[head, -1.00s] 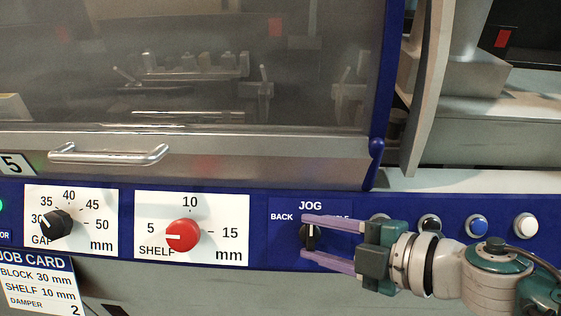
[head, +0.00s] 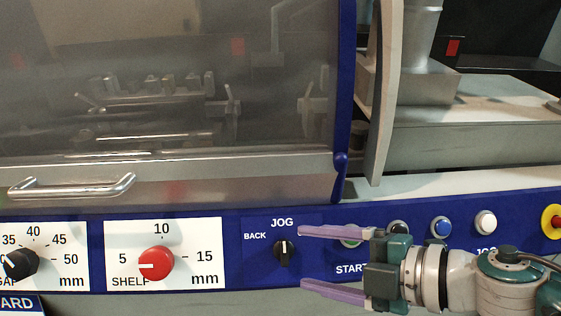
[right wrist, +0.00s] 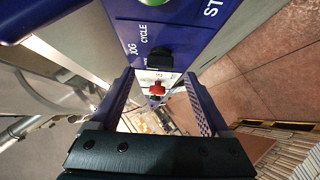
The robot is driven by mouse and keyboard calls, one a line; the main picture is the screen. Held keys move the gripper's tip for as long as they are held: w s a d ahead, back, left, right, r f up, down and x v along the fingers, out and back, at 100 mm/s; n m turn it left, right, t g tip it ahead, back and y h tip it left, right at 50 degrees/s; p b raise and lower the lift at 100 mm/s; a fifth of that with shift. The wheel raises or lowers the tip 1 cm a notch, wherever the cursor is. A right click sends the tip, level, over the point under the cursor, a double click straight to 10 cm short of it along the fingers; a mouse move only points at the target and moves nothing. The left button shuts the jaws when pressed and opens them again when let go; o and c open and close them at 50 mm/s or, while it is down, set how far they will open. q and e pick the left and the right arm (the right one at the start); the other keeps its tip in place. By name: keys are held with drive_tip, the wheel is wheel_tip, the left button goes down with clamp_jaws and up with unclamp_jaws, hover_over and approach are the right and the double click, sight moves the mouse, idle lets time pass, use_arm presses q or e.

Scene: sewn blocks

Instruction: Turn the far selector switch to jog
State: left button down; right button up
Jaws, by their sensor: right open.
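The black selector switch (head: 284,254) is on the blue panel, with its white mark pointing up towards the JOG label. BACK is printed to its left. My right gripper (head: 302,258) is open and empty just right of the switch, one finger above and one below its height. In the right wrist view the switch (right wrist: 158,58) shows beyond the open fingers, beside the JOG and CYCLE words. My left gripper is not in view.
A red SHELF knob (head: 156,263) and a black GAP knob (head: 22,263) lie to the left. Several push buttons, including a blue one (head: 441,227) and a white one (head: 486,222), run along the panel to the right. A door handle (head: 72,186) sticks out above the knobs.

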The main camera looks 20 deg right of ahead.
drive_tip(key=v, duration=0.5)
drive_tip(key=shift+s+d+r, duration=0.1)
drive_tip(key=shift+s+d, duration=0.05)
drive_tip(key=w+d+r+m+t+h, duration=0.35)
drive_tip(key=r+m+h, duration=0.35)
drive_tip(key=m, duration=0.4)
drive_tip(key=s+a+m+g+p, duration=0.35)
drive_tip(key=s+m+g, duration=0.45)
drive_tip(key=s, duration=0.9)
wheel_tip(320, 180, up, 30)
drive_tip(key=n+g+p, duration=0.1)
drive_tip(key=g+p, duration=0.1)
drive_tip(key=p, duration=2.6)
drive_tip(key=shift+n+h+p, duration=0.3)
